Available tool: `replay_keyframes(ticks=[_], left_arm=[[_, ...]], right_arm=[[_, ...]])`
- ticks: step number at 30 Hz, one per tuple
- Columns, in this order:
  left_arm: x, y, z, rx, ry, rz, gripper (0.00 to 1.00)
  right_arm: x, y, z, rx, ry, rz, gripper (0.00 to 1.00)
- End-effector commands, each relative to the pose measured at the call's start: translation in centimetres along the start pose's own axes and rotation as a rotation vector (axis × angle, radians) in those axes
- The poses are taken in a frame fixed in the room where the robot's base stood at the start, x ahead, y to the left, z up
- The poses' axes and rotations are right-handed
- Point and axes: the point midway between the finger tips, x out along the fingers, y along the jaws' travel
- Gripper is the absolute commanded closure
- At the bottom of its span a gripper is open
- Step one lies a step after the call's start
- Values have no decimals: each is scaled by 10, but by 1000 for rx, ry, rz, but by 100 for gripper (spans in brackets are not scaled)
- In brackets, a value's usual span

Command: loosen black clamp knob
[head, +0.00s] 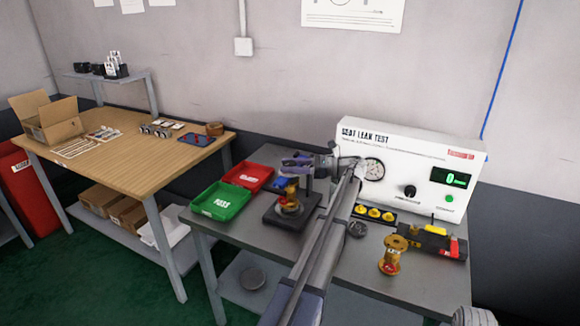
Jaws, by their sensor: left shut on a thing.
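A test fixture with a dark base (273,213) stands on the grey bench, left of the leak tester. My left arm reaches in from the bottom middle and bends left over the fixture. My left gripper (296,163) is at the fixture's top, shut on the black clamp knob, which its fingers mostly hide. I cannot make out the knob's turn angle.
A white leak tester (409,165) with a gauge and a green display stands behind. A green tray (221,201) and a red tray (248,176) lie left of the fixture. Another brass valve (393,254) stands at right, near a black-and-red tool (428,243). A wooden table (125,165) is at left.

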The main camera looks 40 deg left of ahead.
Motion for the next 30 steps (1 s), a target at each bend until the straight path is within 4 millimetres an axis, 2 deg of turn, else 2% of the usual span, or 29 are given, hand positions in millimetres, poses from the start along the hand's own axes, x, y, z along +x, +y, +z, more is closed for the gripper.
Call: replay_keyframes(ticks=[17,18,25,30], left_arm=[[1,0,0,0,-1,26,100],[1,0,0,0,-1,26,43],[0,0,0,0,-1,25,17],[0,0,0,0,0,25,17]], right_arm=[[0,0,0,0,0,0,100],[0,0,0,0,0,0,100],[0,0,0,0,0,0,100],[0,0,0,0,0,0,100]])
